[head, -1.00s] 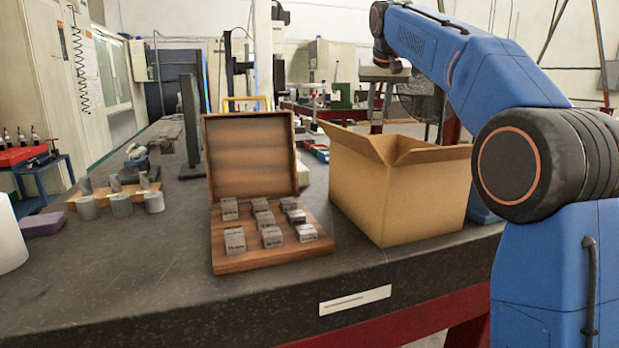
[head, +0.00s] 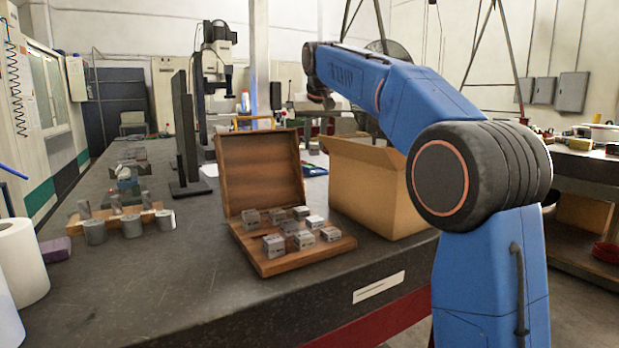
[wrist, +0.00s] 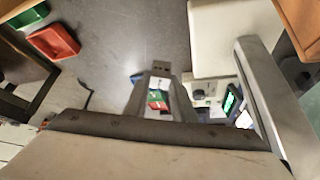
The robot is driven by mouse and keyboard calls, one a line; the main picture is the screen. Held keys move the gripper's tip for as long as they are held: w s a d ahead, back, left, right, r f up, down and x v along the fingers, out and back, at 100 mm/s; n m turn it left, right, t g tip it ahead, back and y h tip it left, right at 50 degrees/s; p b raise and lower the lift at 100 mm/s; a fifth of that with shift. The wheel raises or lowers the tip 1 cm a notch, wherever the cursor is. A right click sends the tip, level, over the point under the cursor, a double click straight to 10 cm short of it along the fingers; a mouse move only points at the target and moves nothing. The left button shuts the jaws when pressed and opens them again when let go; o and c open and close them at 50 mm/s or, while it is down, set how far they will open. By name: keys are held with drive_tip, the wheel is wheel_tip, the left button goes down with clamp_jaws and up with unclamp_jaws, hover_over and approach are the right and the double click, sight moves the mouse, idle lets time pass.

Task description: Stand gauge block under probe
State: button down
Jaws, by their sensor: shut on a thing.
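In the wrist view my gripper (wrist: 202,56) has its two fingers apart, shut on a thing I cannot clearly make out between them. In the head view the gripper itself is hidden beyond my arm. An open wooden case (head: 262,164) holds several grey gauge blocks (head: 303,239) in rows. The left-hand row has an empty place in its middle. Farther back on the bench stands an upright instrument with a pale head (head: 217,50), maybe the probe stand. Its tip is too small to tell.
A cardboard box (head: 372,195) stands right of the case. A wooden holder with grey cylinders (head: 131,226) and a white roll (head: 20,262) are at left. A dark upright plate (head: 183,130) stands mid-bench. The wrist view shows a red tray (wrist: 53,40).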

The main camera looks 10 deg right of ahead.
wheel_tip(320, 180, down, 10)
drive_tip(key=shift+r, duration=0.1)
drive_tip(key=shift+w+d, duration=0.2)
drive_tip(key=shift+w, duration=1.85)
drive_tip(key=shift+s+f, duration=0.1)
drive_tip(key=shift+f, duration=0.5)
drive_tip(key=shift+f, duration=0.1)
drive_tip(key=c, duration=1.5)
unclamp_jaws()
drive_tip(key=shift+s+r, duration=0.15)
drive_tip(key=shift+r, duration=0.3)
drive_tip(key=v, duration=1.1)
